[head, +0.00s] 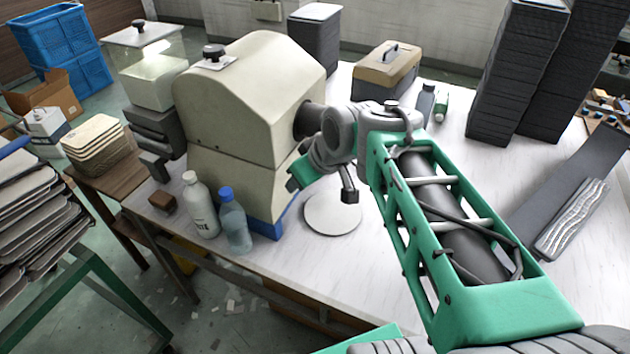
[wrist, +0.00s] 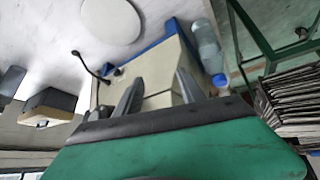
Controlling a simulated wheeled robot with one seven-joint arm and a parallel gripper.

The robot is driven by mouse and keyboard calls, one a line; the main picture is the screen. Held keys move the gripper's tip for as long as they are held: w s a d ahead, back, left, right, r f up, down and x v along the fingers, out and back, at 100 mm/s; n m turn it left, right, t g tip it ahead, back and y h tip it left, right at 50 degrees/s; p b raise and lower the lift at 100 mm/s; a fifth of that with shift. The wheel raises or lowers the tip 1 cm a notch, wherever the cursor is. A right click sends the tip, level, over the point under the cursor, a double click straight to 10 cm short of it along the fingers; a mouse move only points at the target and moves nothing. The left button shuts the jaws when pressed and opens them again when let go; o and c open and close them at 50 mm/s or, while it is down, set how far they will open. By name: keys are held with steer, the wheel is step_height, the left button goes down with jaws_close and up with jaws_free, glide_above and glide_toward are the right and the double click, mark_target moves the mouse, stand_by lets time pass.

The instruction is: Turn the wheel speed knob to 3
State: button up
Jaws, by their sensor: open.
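A black knob (head: 213,53) stands on a small pale plate on top of the cream machine (head: 245,100). A second black knob (head: 138,25) sits on the lid of the clear-sided box (head: 145,72) to its left. I cannot read a label or setting on either, so I cannot tell which is the wheel speed knob. In the wrist view a small dark spot (wrist: 118,71) shows on the machine's side, too small to identify. My gripper (wrist: 157,92) is open, its two grey fingers apart with no object held. In the head view it is beside the machine's right side, below the top knob.
A white bottle (head: 200,205) and a blue-capped bottle (head: 234,220) stand at the machine's front. A round white disc (head: 332,213) lies on the white table (head: 390,290) below my wrist. A tan case (head: 386,70) and dark stacks (head: 515,75) stand behind.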

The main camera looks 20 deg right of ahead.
steer(key=w+d+f+n+t+y+b, duration=0.3)
steer(key=w+d+f+n+b, duration=0.35)
steer(key=w+f+b, duration=0.5)
steer(key=w+d+f+n+t+y+b, duration=0.1)
steer(key=d+f+n+t+y+b, duration=0.15)
steer(key=d+b, duration=0.55)
steer(key=d+x, duration=0.1)
steer(key=x, duration=0.6)
steer(key=shift+w+t+h+p, duration=0.35)
steer(key=shift+w+t+p, duration=0.05)
steer(key=shift+t, duration=0.05)
steer(key=shift+a+f, duration=0.1)
steer(key=shift+a, duration=0.05)
steer(key=shift+c, duration=0.6)
jaws_close()
